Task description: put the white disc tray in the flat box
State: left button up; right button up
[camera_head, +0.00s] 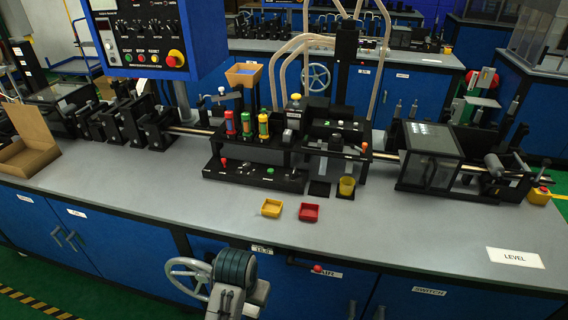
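No white disc tray can be made out in the head view. An open brown cardboard box (27,158), low with a raised flap at the back, stands at the left end of the grey bench; it may be the flat box. Its inside is partly visible and no tray shows in it.
The grey bench (130,185) carries a black machine line along its back. A yellow tray (271,208) and a red tray (309,212) lie near its front. The bench's front left is clear.

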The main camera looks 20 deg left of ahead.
aim_at(27, 162)
jog(key=j+z, duration=0.1)
jog(key=j, duration=4.85)
